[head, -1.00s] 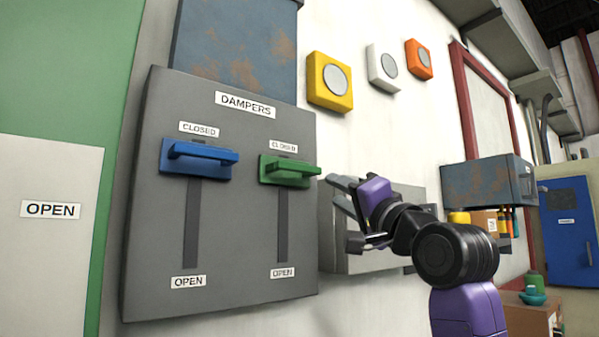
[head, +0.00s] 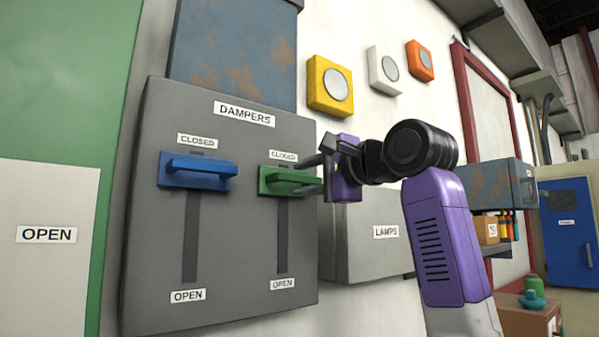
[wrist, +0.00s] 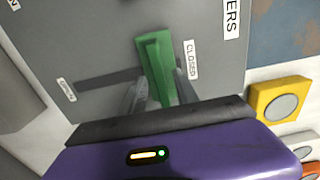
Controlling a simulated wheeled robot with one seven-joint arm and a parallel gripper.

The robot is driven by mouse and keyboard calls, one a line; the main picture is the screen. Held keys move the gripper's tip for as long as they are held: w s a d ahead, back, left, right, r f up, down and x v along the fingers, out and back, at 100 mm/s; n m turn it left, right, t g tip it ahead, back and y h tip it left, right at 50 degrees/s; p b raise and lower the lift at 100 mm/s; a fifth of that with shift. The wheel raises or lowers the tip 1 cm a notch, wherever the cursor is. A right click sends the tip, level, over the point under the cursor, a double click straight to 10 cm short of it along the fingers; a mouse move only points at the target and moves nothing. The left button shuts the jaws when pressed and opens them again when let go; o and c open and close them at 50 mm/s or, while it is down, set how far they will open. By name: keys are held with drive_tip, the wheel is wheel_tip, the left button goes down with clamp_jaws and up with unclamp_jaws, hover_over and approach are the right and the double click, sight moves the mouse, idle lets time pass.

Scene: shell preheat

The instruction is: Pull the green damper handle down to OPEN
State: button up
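The green damper handle (head: 284,181) is at the top of the right slot, beside its CLOSED label, on the grey DAMPERS panel (head: 235,230). The OPEN label (head: 283,284) is at the slot's bottom. My gripper (head: 301,177) is at the handle's right end, with one finger above it and one below. In the wrist view the green handle (wrist: 154,65) lies between the two fingers, which partly hide its near part. The fingers look apart and not closed on it; contact cannot be made out.
The blue damper handle (head: 195,172) is at CLOSED in the left slot. A grey LAMPS box (head: 372,236) is on the wall behind my arm. Yellow (head: 330,87), white (head: 383,71) and orange (head: 419,61) wall boxes are above. The slot below the green handle is clear.

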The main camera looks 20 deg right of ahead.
drive_tip(key=shift+x, duration=1)
drive_tip(key=shift+c, duration=0.3)
clamp_jaws()
idle(0.5)
